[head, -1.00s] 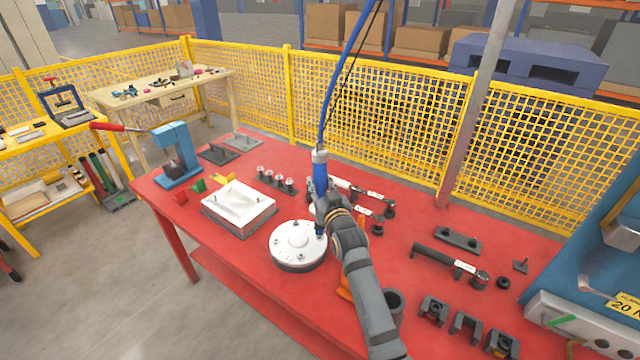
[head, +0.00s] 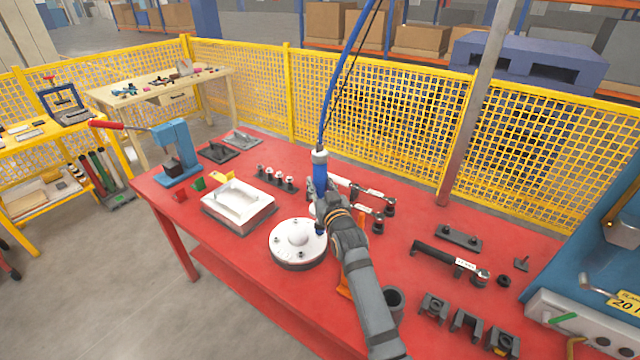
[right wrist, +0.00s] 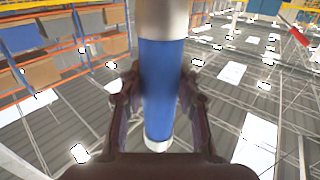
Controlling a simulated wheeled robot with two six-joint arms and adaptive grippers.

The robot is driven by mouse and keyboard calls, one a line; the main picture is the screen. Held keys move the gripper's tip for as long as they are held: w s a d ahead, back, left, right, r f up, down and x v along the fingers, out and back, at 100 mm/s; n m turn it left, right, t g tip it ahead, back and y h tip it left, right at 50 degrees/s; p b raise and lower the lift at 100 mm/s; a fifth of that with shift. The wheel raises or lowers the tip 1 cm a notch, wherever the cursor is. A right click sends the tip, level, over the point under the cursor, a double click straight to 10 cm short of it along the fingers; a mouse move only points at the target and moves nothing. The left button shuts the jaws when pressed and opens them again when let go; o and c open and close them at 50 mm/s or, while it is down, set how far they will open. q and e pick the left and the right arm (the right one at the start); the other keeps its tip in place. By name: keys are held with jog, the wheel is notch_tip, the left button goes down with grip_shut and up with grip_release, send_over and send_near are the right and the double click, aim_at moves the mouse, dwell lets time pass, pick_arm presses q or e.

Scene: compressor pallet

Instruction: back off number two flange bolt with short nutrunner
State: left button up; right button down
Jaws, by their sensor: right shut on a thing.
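The round white flange (head: 299,239) with a domed centre sits on the red table, with several bolts around its rim. My right gripper (head: 322,200) is shut on the blue nutrunner (head: 320,172), which stands upright with a hose rising from its top. Its lower end is at the right part of the flange rim; whether it sits on a bolt there is hidden. In the right wrist view the nutrunner's blue body (right wrist: 160,90) lies between the two fingers. My left gripper is not in view.
A white rectangular cover (head: 238,204) lies left of the flange. Several small fittings (head: 275,178) stand behind it. A torque wrench (head: 450,262) and black clamp blocks (head: 468,325) lie at right. A blue press (head: 176,152) stands at the far left. Yellow mesh fence (head: 380,105) runs behind.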

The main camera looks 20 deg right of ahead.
aim_at(322, 179)
jog(key=shift+f+b, duration=0.35)
jog(key=shift+f, duration=0.3)
jog(key=shift+s+f, duration=0.2)
jog(key=shift+f, duration=0.2)
dwell(0.6)
jog(key=shift+s, duration=0.1)
dwell(0.6)
jog(key=shift+r, duration=0.3)
jog(key=r+p, duration=0.2)
jog(key=shift+w+p, duration=0.35)
jog(key=shift+r+p, duration=1.05)
jog(key=shift+r, duration=0.35)
jog(key=shift+s+f, duration=0.1)
